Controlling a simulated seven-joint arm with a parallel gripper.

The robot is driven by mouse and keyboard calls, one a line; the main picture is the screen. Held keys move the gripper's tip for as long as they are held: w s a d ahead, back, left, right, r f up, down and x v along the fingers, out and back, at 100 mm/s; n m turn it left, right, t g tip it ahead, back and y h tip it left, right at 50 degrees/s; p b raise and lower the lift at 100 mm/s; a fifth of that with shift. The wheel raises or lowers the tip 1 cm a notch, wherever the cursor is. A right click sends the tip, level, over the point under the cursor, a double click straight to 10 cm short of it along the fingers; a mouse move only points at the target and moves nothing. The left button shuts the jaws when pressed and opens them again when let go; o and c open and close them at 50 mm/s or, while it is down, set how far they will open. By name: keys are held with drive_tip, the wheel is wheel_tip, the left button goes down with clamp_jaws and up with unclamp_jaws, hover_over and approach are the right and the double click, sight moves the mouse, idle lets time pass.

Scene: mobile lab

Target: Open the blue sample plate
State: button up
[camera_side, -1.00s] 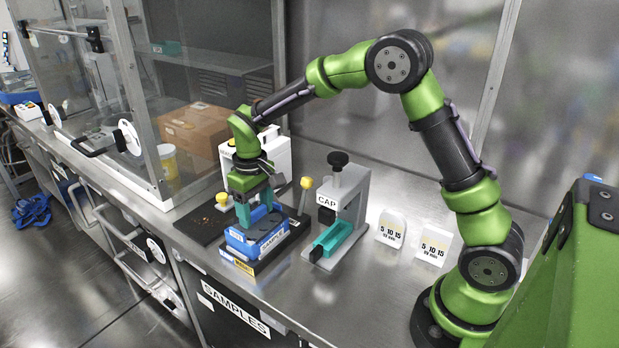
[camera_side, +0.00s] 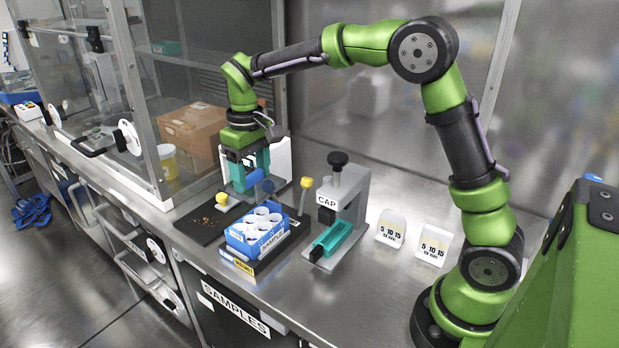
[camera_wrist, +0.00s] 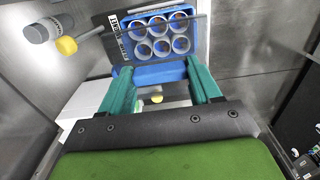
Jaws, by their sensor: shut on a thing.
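The blue sample plate (camera_side: 243,247) sits in a dark holder left of the CAP press, and its several round white wells show from above. The plate's uncovered wells also show in the wrist view (camera_wrist: 125,49). My gripper (camera_side: 250,184) is above and behind the plate, pointing down, with its teal fingers shut on the blue lid (camera_side: 254,178). The lid is clear of the plate. In the wrist view the lid (camera_wrist: 160,73) lies between the two fingers (camera_wrist: 160,80). Part of the lid is hidden behind the fingers.
A CAP press (camera_side: 343,205) with a teal tray (camera_side: 334,239) stands right of the plate. Yellow knobs (camera_side: 222,198) stand near the holder. A dark mat (camera_side: 203,222) lies to the left. Two small white signs (camera_side: 391,228) stand right of the press. A white device is behind my gripper.

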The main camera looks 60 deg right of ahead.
sight(253, 175)
drive_tip(key=shift+r, duration=1.95)
drive_tip(key=shift+s+f, duration=0.1)
drive_tip(key=s+d+r, duration=0.2)
drive_tip(key=s+d, duration=0.3)
drive_tip(key=d, duration=0.5)
wheel_tip(253, 175, up, 5)
drive_tip(key=d, duration=0.1)
drive_tip(key=s+d, duration=0.3)
drive_tip(key=d, duration=1)
drive_tip(key=s+d, duration=0.3)
drive_tip(key=d, duration=0.9)
drive_tip(key=f, duration=2.7)
drive_tip(key=shift+w+d+f, duration=0.1)
drive_tip(key=shift+d+f, duration=0.05)
drive_tip(key=shift+d, duration=0.1)
drive_tip(key=shift+f, duration=0.1)
